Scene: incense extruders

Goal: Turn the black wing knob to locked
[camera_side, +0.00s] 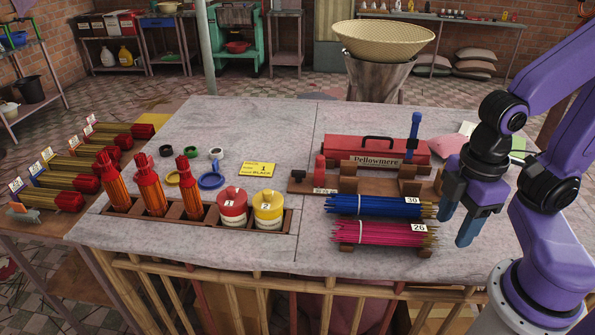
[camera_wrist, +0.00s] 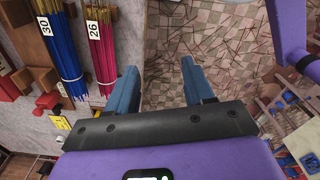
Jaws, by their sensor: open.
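A small black part (camera_side: 297,174) sits at the left end of a wooden board, beside a red block (camera_side: 319,166). It may be the black wing knob, but its wings and any locked mark are too small to tell. In the wrist view a dark part (camera_wrist: 38,111) shows by the red block (camera_wrist: 48,100). My gripper (camera_side: 456,228) is open and empty, pointing down right of the incense bundles, well away from the black part. Its two blue-grey fingers also show apart in the wrist view (camera_wrist: 160,68).
Blue (camera_side: 375,206) and pink (camera_side: 385,233) incense bundles lie between my gripper and the black part. A red toolbox (camera_side: 376,149) and an upright blue handle (camera_side: 415,125) stand behind. Orange extruders (camera_side: 151,188), jars (camera_side: 233,207) and a yellow card (camera_side: 258,169) are left.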

